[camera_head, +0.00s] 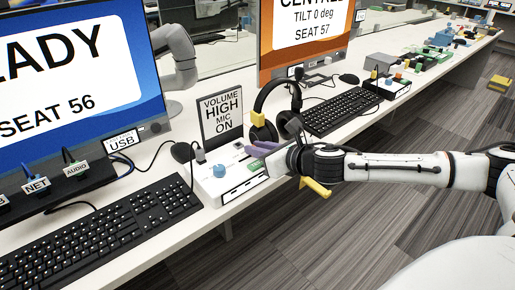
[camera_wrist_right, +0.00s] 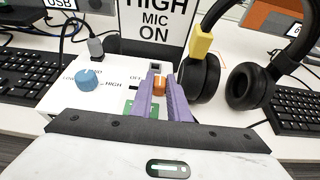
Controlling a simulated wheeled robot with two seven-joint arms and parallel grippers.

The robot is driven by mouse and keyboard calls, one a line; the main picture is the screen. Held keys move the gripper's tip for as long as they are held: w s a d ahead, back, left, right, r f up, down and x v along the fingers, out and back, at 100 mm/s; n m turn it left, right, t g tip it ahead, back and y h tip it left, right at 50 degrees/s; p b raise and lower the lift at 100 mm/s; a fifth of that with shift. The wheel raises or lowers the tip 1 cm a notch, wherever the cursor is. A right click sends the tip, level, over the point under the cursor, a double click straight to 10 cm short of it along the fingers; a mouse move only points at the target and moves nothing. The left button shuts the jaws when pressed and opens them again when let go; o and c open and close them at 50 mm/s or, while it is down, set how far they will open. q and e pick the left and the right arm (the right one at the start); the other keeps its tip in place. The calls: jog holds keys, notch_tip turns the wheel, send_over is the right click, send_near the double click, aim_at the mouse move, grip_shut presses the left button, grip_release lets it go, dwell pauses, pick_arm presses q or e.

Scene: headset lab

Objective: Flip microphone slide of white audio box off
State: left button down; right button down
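The white audio box (camera_head: 232,180) stands at the desk's front edge, below a dark sign (camera_wrist_right: 160,22) reading volume HIGH and MIC ON. In the right wrist view its top carries a blue knob (camera_wrist_right: 89,79) and an orange cap (camera_wrist_right: 159,85) near an OFF label. The cap appears to be the microphone slide. My right gripper (camera_head: 259,149) reaches over the box from the right. Its purple fingers (camera_wrist_right: 161,95) stand on either side of the orange cap, a narrow gap apart. I cannot tell whether they press on it. My left gripper is not in view.
A black keyboard (camera_head: 115,235) lies to the left and another (camera_head: 342,111) to the right. A grey plug (camera_wrist_right: 96,46) and cable sit at the box's back. Floor is clear in front.

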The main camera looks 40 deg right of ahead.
aim_at(247, 165)
jog(key=shift+s+a+r+p, duration=0.1)
jog(key=shift+s+a+p, duration=0.1)
jog(key=shift+a+p, duration=1.4)
jog(key=shift+a+b, duration=0.45)
jog(key=shift+a, duration=0.05)
jog(key=c, duration=1.7)
grip_release()
jog(key=shift+s+d, duration=0.1)
jog(key=shift+s, duration=0.2)
jog(key=shift+v, duration=4.85)
